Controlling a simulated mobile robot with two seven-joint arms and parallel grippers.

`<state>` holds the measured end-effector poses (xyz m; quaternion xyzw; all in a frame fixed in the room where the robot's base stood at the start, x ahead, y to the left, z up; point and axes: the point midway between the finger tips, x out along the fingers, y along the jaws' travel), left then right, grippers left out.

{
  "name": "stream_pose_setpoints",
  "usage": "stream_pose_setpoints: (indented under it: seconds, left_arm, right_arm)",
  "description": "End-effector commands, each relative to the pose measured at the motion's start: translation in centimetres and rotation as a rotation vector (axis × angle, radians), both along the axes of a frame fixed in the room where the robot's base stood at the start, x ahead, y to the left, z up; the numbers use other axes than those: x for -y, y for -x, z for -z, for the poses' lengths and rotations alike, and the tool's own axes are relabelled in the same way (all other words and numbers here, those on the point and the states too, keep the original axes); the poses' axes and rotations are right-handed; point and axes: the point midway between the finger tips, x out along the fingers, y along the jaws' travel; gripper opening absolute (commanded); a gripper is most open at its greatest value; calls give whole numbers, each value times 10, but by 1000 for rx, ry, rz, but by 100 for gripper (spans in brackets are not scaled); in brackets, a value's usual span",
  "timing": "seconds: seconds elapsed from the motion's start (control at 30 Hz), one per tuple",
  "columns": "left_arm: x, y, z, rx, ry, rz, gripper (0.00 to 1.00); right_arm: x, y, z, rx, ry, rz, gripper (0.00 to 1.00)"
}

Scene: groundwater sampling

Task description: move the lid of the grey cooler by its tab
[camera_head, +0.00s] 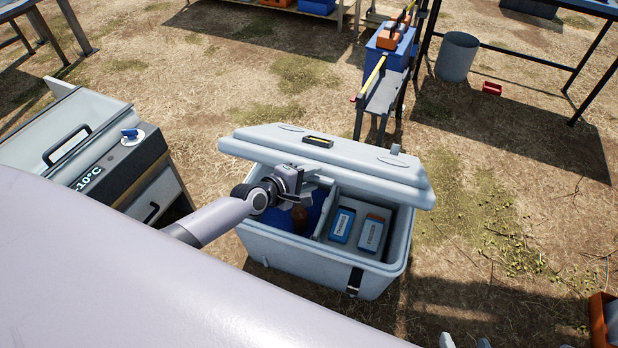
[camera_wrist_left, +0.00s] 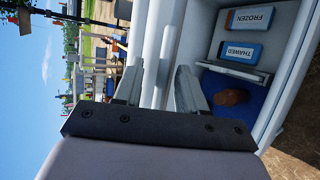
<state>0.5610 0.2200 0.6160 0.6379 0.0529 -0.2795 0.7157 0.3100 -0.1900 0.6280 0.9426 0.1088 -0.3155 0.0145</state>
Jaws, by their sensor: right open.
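The grey cooler (camera_head: 290,251) stands on the ground in the middle of the head view. Its pale lid (camera_head: 255,143) lies tilted over the far half, leaving the near half open. My left gripper (camera_head: 318,183) is at the lid's near edge, over the opening. In the left wrist view its fingers (camera_wrist_left: 160,88) are apart, with the pale lid showing between them; whether they grip anything is unclear. My right gripper (camera_head: 465,342) is open at the bottom edge, mostly cut off.
Inside the cooler are a divider, blue and grey packs (camera_head: 342,225) and a brown bottle (camera_head: 300,219) on blue. A freezer box (camera_head: 100,150) with a display stands left. A narrow stand (camera_head: 384,95) with a blue box is behind. Dry grass to the right is mostly free.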

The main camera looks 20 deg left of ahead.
Motion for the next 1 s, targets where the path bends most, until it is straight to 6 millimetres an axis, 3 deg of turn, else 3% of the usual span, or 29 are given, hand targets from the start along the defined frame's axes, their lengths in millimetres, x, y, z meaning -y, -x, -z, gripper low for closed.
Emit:
stream_pose_setpoints:
  seconds: [0.27,0.7,1.0]
  left_arm:
    - [-5,12,-5,-6,0,-1,40]
    - [-22,56,-29,-2,-1,1,40]
    - [-24,60,-31,-1,-1,1,40]
  right_arm:
    - [0,0,-7,0,2,0,64]
    - [6,3,-18,4,17,5,64]
    - [5,3,-18,4,13,12,64]
